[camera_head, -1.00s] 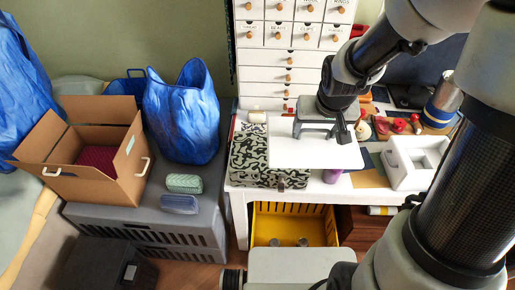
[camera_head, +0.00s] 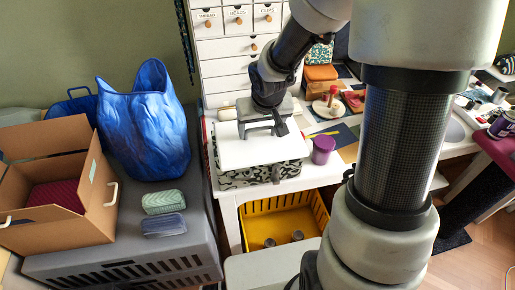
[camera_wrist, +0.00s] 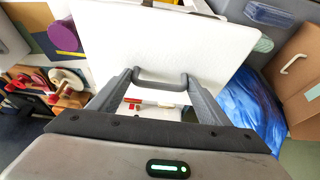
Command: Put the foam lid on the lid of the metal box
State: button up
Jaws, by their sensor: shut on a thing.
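The foam lid is a flat white slab (camera_head: 245,152) with a grey handle (camera_wrist: 162,74). My gripper (camera_head: 264,127) is shut on that handle, and its two fingers frame the handle in the wrist view. The metal box (camera_head: 240,180) has a black-and-white leafy pattern and stands at the left end of the white table. The slab lies level over the box and hides nearly all of its lid. I cannot tell whether the slab touches the box or hovers just above. In the wrist view the slab (camera_wrist: 165,35) covers the box.
A purple cup (camera_head: 323,149) stands close to the right of the box. White drawers (camera_head: 226,69) rise behind it. A yellow crate (camera_head: 256,232) is under the table. A blue bag (camera_head: 145,130) and an open cardboard box (camera_head: 97,200) are at left.

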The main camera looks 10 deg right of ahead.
aim_at(261, 140)
jog(key=shift+f+b, duration=0.9)
jog(key=shift+f, duration=2.2)
jog(key=shift+f, duration=0.15)
jog(key=o, duration=1.4)
jog(key=shift+c, duration=0.2)
jog(key=shift+s+r, duration=0.1)
jog(key=shift+r, duration=0.4)
jog(key=p+v, duration=0.5)
jog(key=v, duration=0.6)
jog(key=shift+s+r, duration=0.1)
jog(key=shift+s, duration=0.1)
